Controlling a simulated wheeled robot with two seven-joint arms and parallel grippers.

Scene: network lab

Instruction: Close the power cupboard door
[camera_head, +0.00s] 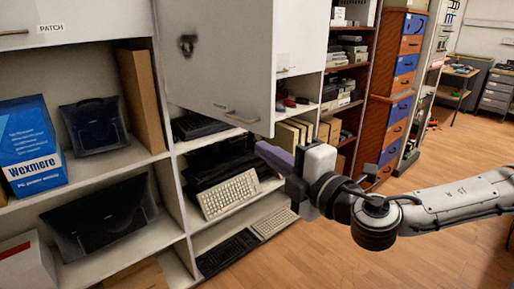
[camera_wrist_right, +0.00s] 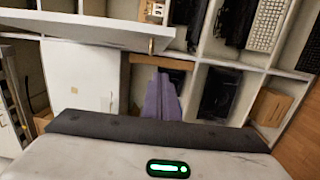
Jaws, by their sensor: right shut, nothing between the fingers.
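A white cupboard door (camera_head: 220,60) stands open, swung out from the shelving in the head view; no label on it is readable. Its bar handle (camera_head: 243,117) is near the lower edge. In the right wrist view, a white door panel (camera_wrist_right: 85,30) crosses the top, seen at a steep angle. My right gripper (camera_head: 272,156) is just below and right of the door's lower right corner, with its purple fingers shut and empty. The fingers also show in the right wrist view (camera_wrist_right: 162,97). Contact with the door cannot be told. My left gripper is out of view.
A closed door labelled PATCH (camera_head: 100,15) is at upper left. Shelves below hold a blue Wexmere box (camera_head: 30,145), a beige keyboard (camera_head: 229,193) and black devices. A drawer unit (camera_head: 395,85) stands behind my right arm.

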